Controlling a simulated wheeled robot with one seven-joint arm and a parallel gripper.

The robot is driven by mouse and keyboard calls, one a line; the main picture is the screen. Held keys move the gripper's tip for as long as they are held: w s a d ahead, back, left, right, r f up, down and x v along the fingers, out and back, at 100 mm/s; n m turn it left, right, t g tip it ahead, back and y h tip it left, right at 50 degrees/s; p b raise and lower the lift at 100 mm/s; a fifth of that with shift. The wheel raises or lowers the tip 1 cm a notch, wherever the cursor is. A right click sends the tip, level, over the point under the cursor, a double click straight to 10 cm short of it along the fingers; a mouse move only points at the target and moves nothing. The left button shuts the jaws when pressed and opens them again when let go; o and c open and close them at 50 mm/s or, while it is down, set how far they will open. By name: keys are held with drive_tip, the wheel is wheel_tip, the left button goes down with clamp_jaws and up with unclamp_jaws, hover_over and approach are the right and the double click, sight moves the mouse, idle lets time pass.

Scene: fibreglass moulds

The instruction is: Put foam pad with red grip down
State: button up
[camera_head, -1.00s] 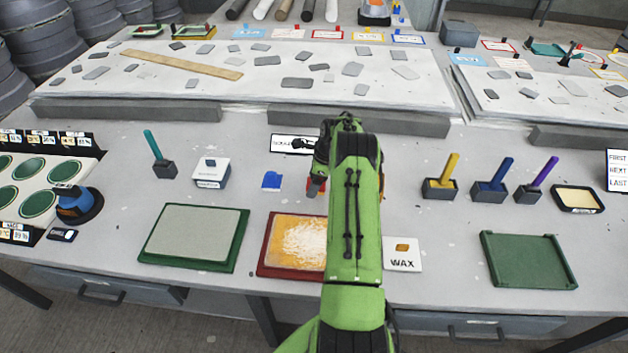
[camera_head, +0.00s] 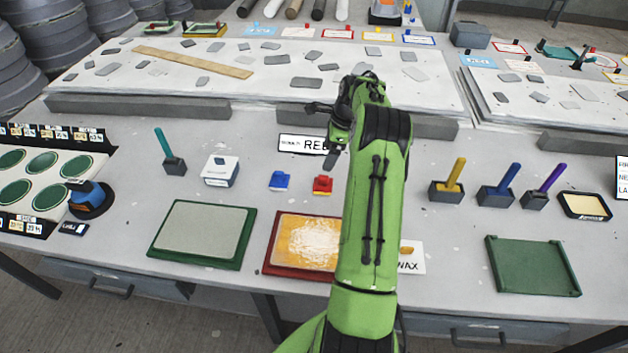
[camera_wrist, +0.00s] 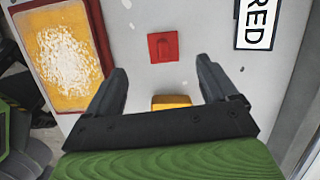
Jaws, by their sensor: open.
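The foam pad with a red grip (camera_head: 322,185) rests on the table, behind the red-framed tray and to the right of the pad with a blue grip (camera_head: 279,181). The red pad also shows in the wrist view (camera_wrist: 163,47), lying flat and apart from the fingers. My gripper (camera_wrist: 162,85) is open and empty, with its two fingers spread. In the head view my gripper (camera_head: 325,135) hangs above the table, behind the red pad and in front of the label that reads "RE".
The red-framed tray (camera_head: 274,248) holds a yellow panel with a white patch. A green-framed tray (camera_head: 158,240) stands left of it. A wax card (camera_head: 413,262) is partly behind my arm. Several upright handled tools (camera_head: 452,181) stand at right. A grey block (camera_head: 140,107) edges the back.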

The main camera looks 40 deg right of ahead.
drive_tip(key=w+a+r+n, duration=0.2)
drive_tip(key=a+r+n, duration=0.3)
drive_tip(key=a+r, duration=0.45)
drive_tip(key=s+a+r+n+h, duration=0.1)
drive_tip(key=s+a+r+n, duration=0.2)
drive_tip(key=a+r+n, duration=0.35)
drive_tip(key=s+a+r+n+h, duration=0.1)
drive_tip(key=s+a+r+n, duration=0.2)
drive_tip(key=a, duration=0.6)
drive_tip(key=s+a+n+t, duration=0.1)
drive_tip(key=s+a+n, duration=0.5)
drive_tip(key=s, duration=0.3)
drive_tip(key=s+a+n+t, duration=0.2)
drive_tip(key=s+a+n, duration=0.3)
drive_tip(key=s, duration=0.5)
drive_tip(key=shift+a+f+n, duration=0.35)
drive_tip(key=shift+a+n, duration=0.05)
drive_tip(key=shift+n, duration=0.55)
